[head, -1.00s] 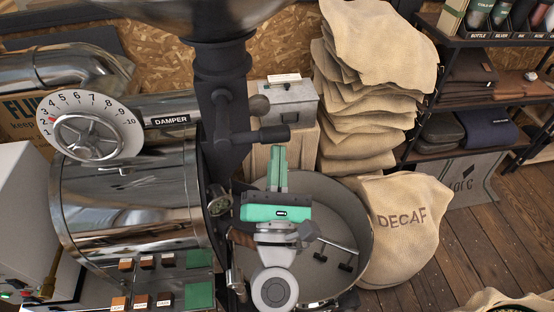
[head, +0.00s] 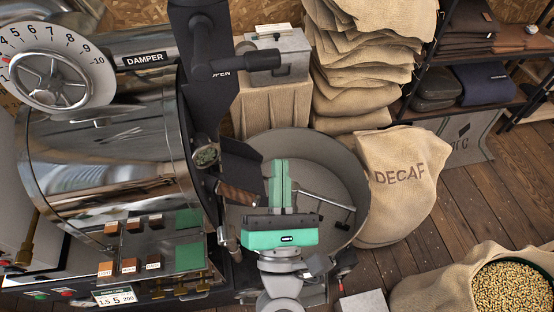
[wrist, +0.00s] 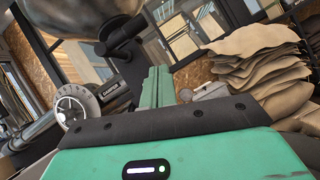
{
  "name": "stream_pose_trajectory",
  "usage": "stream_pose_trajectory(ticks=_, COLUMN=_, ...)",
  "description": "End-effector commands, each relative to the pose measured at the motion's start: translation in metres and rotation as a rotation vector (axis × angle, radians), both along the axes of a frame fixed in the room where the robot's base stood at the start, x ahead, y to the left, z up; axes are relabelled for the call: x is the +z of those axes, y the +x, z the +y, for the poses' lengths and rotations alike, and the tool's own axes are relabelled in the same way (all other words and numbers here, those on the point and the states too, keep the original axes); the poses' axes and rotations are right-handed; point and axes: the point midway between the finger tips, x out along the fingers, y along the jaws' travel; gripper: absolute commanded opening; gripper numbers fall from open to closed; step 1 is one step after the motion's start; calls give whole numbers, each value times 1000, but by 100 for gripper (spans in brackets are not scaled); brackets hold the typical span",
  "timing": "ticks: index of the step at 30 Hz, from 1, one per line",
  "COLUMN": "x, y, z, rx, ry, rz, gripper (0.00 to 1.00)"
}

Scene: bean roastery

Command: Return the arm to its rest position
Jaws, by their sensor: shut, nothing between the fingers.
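My gripper (head: 281,170) shows in the head view as a green body with two green fingers pressed together, pointing up the picture. It is shut and empty. It appears in front of the round metal cooling tray (head: 352,165) of the roaster; I cannot tell its height above the tray. In the wrist view the shut fingers of my gripper (wrist: 155,88) stand at the middle, with nothing between them.
The roaster drum (head: 110,150) with its damper dial (head: 47,80) stands close on the left. A decaf sack (head: 395,190) stands right of the tray. Stacked sacks (head: 365,70) are behind. An open sack of beans (head: 440,290) is at lower right. Wooden floor (head: 480,205) shows at right.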

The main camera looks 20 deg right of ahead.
Motion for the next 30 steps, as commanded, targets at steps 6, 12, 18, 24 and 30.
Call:
stream_pose_trajectory(ticks=6, x=0, y=0, z=0, rx=0, ry=0, rz=0, gripper=0)
stream_pose_trajectory(ticks=12, x=0, y=0, z=0, rx=0, ry=0, rz=0, gripper=0)
stream_pose_trajectory(ticks=18, x=14, y=0, z=-2, rx=24, ry=67, rz=-41, gripper=0)
stream_pose_trajectory(ticks=24, x=131, y=-8, z=-14, rx=455, ry=929, rz=-452, gripper=0)
stream_pose_trajectory(ticks=30, x=218, y=-18, z=20, rx=1076, ry=1786, rz=-589, gripper=0)
